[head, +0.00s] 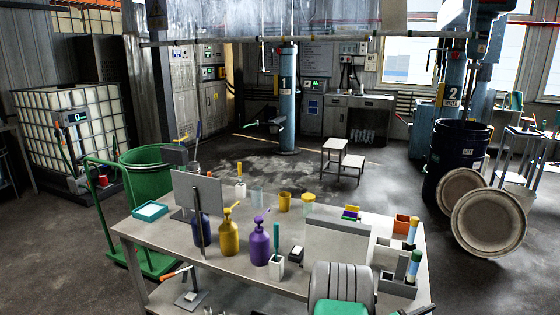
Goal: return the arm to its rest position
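My gripper does not show in the head view, and no part of my arm can be made out with certainty. A grey worktable (140,235) stands in front of me across the lower middle. On it are a dark blue bottle (201,232), a yellow pump bottle (229,238) and a purple pump bottle (260,246). A grey upright panel (196,190) stands behind the blue bottle. A grey ribbed rounded thing with green at its foot (342,283) rises at the bottom edge, partly cut off; I cannot tell what it is.
A green wheeled bin (150,165) stands left of the table, with a caged white tank (75,130) behind. A dark drum (460,150) and round lids (488,222) are at the right. A grey step stool (342,158) stands on open floor behind the table.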

